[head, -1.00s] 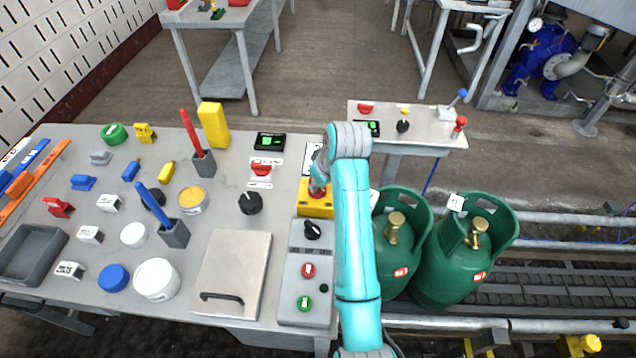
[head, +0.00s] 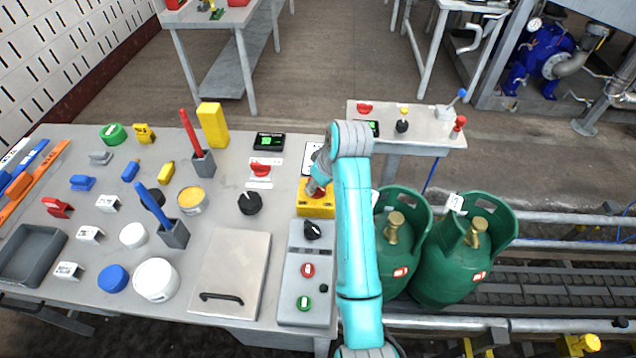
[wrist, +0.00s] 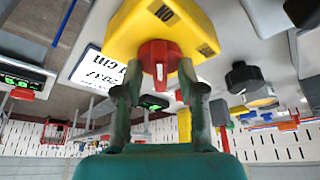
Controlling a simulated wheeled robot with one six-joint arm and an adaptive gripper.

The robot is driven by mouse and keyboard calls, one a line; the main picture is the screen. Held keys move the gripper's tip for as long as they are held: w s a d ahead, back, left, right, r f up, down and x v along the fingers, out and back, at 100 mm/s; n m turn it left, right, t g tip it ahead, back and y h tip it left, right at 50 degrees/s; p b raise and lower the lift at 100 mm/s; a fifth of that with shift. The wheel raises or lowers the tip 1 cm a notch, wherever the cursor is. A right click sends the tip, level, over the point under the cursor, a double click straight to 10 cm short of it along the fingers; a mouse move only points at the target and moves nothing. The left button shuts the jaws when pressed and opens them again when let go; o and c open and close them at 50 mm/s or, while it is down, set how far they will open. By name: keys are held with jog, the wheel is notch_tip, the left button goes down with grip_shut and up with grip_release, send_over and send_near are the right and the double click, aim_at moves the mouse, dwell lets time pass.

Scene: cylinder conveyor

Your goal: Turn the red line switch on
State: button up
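The red line switch is a red rotary knob on a yellow box (head: 316,206), at the right edge of the workbench. Black lettering marks that face at two places. My gripper (wrist: 159,72) has one finger on each side of the knob, spread about as wide as the knob. Contact is not clear. In the head view my arm partly hides the knob and gripper (head: 317,187).
Another red knob (head: 261,170) lies left of the box. A grey panel (head: 291,266) with a black knob and red and green buttons is in front. Green gas cylinders (head: 436,268) stand close right of my arm. A small display (head: 269,142) is behind.

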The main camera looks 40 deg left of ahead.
jog(key=v, duration=0.7)
jog(key=shift+r, duration=0.25)
jog(key=shift+d, duration=0.1)
